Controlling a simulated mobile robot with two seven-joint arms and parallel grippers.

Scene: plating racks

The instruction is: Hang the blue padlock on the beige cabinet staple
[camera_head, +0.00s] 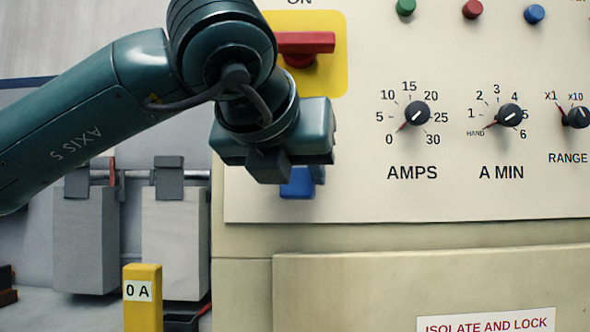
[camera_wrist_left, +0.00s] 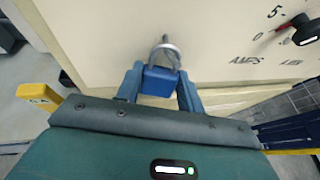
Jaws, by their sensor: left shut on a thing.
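The blue padlock (camera_head: 297,185) shows below my left gripper in the head view, in front of the beige cabinet (camera_head: 400,235). In the left wrist view the padlock (camera_wrist_left: 160,82) sits between the two blue fingers of my left gripper (camera_wrist_left: 160,90), which is shut on its body. Its grey shackle (camera_wrist_left: 177,50) points up towards the cabinet face. A small grey staple (camera_wrist_left: 165,38) shows at the top of the shackle. I cannot tell whether the shackle is around the staple or only in front of it. In the head view my left wrist hides the staple. My right gripper is not in view.
A red switch handle (camera_head: 305,42) on a yellow plate is close beside my left wrist. Several black knobs (camera_head: 417,114) are on the panel to the right. A yellow post (camera_head: 142,300) marked "0 A" and grey hanging blocks (camera_head: 175,235) stand to the left.

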